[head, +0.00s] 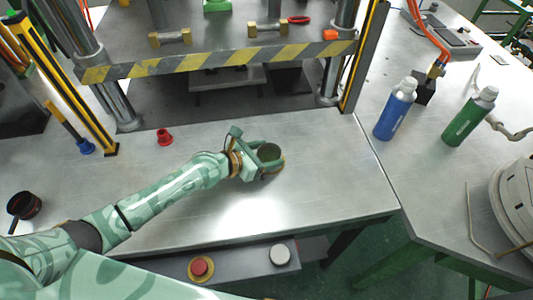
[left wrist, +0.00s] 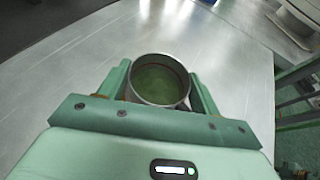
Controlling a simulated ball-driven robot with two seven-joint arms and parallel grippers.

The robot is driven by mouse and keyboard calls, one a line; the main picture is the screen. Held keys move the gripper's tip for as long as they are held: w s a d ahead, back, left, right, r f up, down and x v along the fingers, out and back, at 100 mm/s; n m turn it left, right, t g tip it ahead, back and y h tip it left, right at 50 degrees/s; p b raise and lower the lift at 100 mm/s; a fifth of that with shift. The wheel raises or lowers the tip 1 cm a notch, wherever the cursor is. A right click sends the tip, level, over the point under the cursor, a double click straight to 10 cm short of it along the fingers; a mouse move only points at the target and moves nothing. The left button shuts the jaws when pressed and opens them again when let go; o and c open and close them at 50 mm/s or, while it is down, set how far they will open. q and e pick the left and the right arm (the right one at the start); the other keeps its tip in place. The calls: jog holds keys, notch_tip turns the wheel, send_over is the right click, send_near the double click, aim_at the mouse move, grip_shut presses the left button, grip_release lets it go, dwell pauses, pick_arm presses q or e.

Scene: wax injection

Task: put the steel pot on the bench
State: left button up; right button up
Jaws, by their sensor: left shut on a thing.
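The steel pot (head: 269,153) is a small round open vessel with a greenish inside. It is at the bench's middle in the head view, and the left wrist view shows the pot (left wrist: 160,80) upright between my fingers. My left gripper (head: 262,160) is shut on the pot, one finger on each side. The bench (head: 330,190) is a bright metal surface beneath the pot. I cannot tell whether the pot's base touches the bench. My right gripper is not in view.
A red knob-like part (head: 164,137) lies on the bench at left. A press with a striped bar (head: 220,59) stands behind. A blue bottle (head: 396,108) and a green bottle (head: 469,116) stand on the right table. The bench right of the pot is clear.

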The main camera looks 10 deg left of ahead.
pick_arm(q)
jog(key=o, duration=1.1)
jog(key=shift+f, duration=0.15)
jog(key=shift+c, duration=0.2)
jog(key=shift+s+a+r+p, duration=0.15)
jog(key=shift+a+r+p, duration=0.05)
jog(key=shift+r+p, duration=0.15)
jog(key=p+v, duration=0.2)
jog(key=v, duration=0.8)
jog(key=shift+s+p, duration=0.2)
jog(key=shift+p, duration=0.15)
jog(key=shift+s+a+r, duration=0.3)
jog(key=shift+s+a, duration=0.05)
